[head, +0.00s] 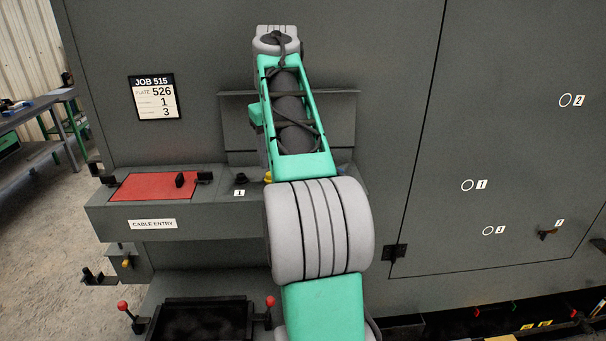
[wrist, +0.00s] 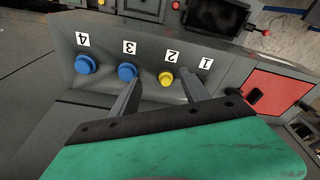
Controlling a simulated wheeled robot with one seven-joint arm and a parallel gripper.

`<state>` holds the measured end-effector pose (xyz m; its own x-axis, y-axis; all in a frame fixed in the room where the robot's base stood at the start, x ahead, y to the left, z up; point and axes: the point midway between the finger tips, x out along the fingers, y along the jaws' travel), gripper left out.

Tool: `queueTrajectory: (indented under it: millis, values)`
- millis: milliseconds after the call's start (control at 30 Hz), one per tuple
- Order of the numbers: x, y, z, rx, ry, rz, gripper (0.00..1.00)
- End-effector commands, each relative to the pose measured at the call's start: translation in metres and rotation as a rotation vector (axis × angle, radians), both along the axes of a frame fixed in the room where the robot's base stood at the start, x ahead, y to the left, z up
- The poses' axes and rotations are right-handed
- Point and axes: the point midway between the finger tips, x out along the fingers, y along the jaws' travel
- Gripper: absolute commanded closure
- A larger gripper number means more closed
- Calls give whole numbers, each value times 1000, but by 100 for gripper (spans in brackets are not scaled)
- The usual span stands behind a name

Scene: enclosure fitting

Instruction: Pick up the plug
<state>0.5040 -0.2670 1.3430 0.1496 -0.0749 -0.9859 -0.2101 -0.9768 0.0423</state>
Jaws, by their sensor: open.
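My gripper (wrist: 162,76) is open in the wrist view, with its two fingers pointing toward a grey ledge. A yellow plug-like knob (wrist: 166,78) by label 2 appears between the fingertips; I cannot tell whether they are down around it or above it. Two blue ones (wrist: 127,72) (wrist: 86,64) stand to the left by labels 3 and 4. The spot by label 1 is partly covered by the right finger. In the head view a dark piece (head: 240,178) sits by label 1, and the yellow one (head: 268,177) shows beside my arm. My gripper is hidden there.
A red panel (head: 150,188) with black clamps lies on the ledge above the "CABLE ENTRY" label (head: 153,224). A black tray (head: 200,322) with red-knobbed levers is below. A job card (head: 155,98) hangs on the cabinet.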

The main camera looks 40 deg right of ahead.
Motion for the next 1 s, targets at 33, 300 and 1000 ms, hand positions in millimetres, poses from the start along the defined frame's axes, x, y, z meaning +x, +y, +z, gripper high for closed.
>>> queueTrajectory:
  millis: [33, 300, 1000]
  values:
    - [1, -28, 4, 14, 13, -22, 46]
    - [-10, -77, 2, 52, 33, -43, 46]
    - [-1, -78, -67, 50, 30, -42, 46]
